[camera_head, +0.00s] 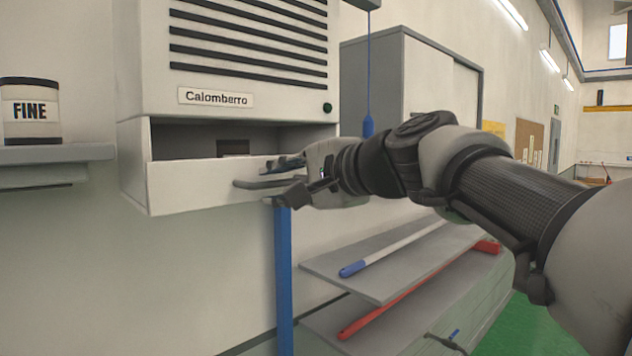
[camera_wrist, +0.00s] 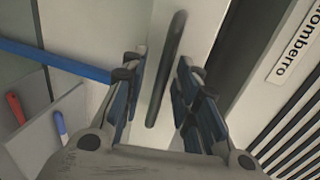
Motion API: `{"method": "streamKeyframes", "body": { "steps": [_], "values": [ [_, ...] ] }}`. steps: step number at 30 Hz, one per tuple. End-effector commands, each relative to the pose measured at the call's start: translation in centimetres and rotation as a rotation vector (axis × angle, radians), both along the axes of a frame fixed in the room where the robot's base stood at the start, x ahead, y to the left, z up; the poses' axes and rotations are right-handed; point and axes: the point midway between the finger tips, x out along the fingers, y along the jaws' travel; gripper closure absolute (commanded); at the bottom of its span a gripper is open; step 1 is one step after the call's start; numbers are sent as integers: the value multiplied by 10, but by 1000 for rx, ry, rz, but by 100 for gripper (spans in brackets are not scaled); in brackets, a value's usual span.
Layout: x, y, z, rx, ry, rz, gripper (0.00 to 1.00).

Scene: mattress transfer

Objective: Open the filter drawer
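The white unit labelled "Calomberro" (camera_head: 250,20) hangs on the wall. Its low white drawer front (camera_head: 200,186) faces me, with a dark opening above it and a small brown thing inside. I cannot tell how far the drawer is out. A grey bar handle (camera_head: 250,184) sticks out from the front; it also shows as a dark bar in the wrist view (camera_wrist: 176,38). My gripper (camera_head: 280,178) is at the handle's right part. In the wrist view, my gripper's fingers (camera_wrist: 160,62) stand apart, one on each side of the handle, with visible gaps.
A "FINE" can (camera_head: 30,112) stands on a wall shelf (camera_head: 60,154) at the left. A blue post (camera_head: 284,280) runs below the unit. A grey cabinet (camera_head: 435,85) and low shelves (camera_head: 390,265) with blue- and red-handled tools lie behind my arm.

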Motion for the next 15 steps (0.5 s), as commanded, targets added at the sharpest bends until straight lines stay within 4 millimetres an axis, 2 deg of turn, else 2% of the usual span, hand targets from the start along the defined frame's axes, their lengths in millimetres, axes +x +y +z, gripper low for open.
{"method": "streamKeyframes", "body": {
  "steps": [5,15],
  "values": [
    [0,0,0,0,0,0,72],
    [0,0,0,0,0,0,94]
  ]
}}
